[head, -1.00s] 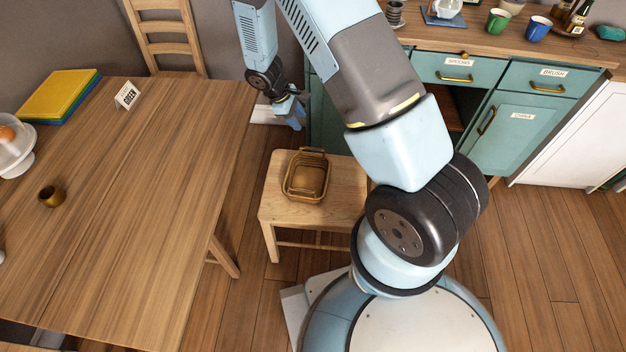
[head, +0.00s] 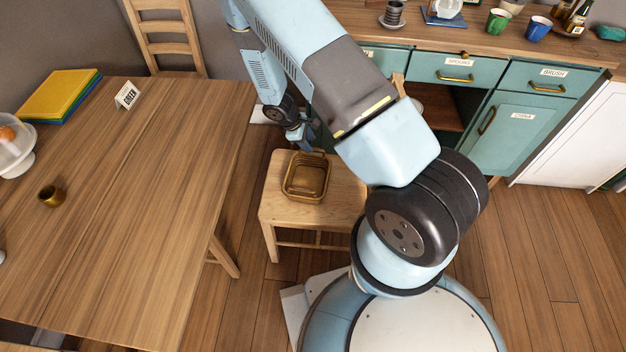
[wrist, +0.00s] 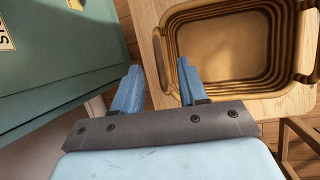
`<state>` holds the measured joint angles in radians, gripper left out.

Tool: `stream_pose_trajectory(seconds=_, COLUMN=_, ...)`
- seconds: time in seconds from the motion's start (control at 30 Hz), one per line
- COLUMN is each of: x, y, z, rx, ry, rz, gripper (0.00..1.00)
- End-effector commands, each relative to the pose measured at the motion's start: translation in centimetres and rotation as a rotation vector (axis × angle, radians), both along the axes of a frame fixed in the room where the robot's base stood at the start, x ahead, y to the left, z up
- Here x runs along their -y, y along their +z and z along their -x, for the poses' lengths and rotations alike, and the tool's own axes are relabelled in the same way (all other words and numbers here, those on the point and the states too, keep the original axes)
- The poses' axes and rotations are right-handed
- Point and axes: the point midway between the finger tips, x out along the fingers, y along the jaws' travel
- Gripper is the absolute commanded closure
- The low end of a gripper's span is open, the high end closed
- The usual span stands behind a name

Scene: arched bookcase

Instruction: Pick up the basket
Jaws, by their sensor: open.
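The basket (head: 306,178) is a small brown-gold rectangular tray-like basket with raised handles. It stands upright and empty on a light wooden stool (head: 275,209). In the wrist view the basket (wrist: 236,90) fills the upper right, with one handle along its near left side and another at the right edge. My gripper (head: 306,147) is just beyond the basket in the head view. In the wrist view my gripper (wrist: 156,78) is open and empty, its right finger by the basket's left side. I cannot tell whether that finger touches it.
Teal cabinets (head: 520,130) stand behind on the right. A wooden chair (head: 165,40) is at the back. The floor to the right is clear.

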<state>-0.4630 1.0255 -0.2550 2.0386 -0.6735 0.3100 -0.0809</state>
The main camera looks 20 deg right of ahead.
Motion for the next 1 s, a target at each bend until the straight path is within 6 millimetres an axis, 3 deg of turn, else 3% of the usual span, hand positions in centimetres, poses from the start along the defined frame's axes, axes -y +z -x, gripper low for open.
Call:
stream_pose_trajectory(seconds=0.17, x=0.3, y=-0.7, z=0.1, rx=-0.002, ry=0.000, rz=0.001, gripper=0.58)
stream_pose_trajectory(seconds=0.6, x=2.2, y=-4.8, z=0.2, rx=0.000, ry=0.000, rz=0.001, gripper=0.58)
stream_pose_trajectory(seconds=0.9, x=2.3, y=-5.0, z=0.2, rx=0.001, ry=-0.001, rz=0.001, gripper=0.58)
stream_pose_trajectory(seconds=1.0, x=2.3, y=-5.0, z=0.2, rx=0.001, ry=-0.001, rz=0.001, gripper=0.67)
